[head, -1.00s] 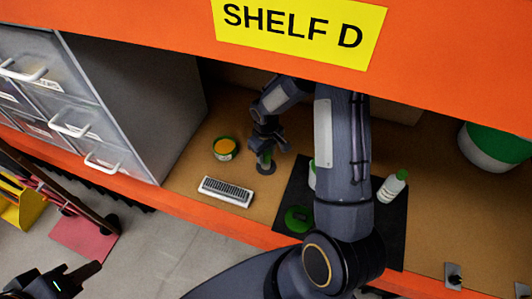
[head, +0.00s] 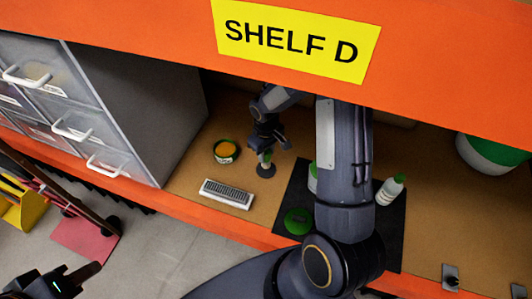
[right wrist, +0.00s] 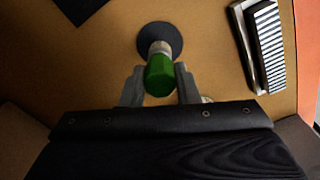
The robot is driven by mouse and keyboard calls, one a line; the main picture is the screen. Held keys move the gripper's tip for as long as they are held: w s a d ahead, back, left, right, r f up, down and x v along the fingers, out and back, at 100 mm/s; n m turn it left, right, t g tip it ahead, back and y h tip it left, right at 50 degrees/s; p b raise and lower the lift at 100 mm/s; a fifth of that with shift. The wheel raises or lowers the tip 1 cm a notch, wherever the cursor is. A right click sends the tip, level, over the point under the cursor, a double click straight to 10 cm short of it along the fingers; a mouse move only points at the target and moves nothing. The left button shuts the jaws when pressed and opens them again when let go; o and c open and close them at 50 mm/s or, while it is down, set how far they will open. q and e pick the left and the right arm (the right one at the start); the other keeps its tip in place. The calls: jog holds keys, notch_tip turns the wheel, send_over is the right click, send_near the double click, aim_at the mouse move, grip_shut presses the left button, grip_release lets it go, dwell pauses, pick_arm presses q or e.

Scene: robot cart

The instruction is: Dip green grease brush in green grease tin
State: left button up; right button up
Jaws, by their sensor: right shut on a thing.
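The brush (right wrist: 159,75) has a green grip and a pale lower part. My right gripper (head: 267,150) is shut on its green grip, and in the right wrist view the fingers (right wrist: 159,88) stand on both sides of it. Below the brush is a round dark disc (right wrist: 160,39); I cannot tell if they touch. A round tin (head: 226,151) with a green rim and orange-yellow contents stands open, left of the right gripper in the head view. My left gripper (head: 75,280) is low at the left, outside the shelf; its jaw opening is unclear.
A grey slotted block (head: 227,194) lies in front of the tin. Grey drawers (head: 130,105) wall the left. The orange shelf edge (head: 300,30) hangs above.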

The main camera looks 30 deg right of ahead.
notch_tip(320, 180, up, 3)
jog(key=shift+p, duration=0.7)
jog(key=shift+r, duration=2.25)
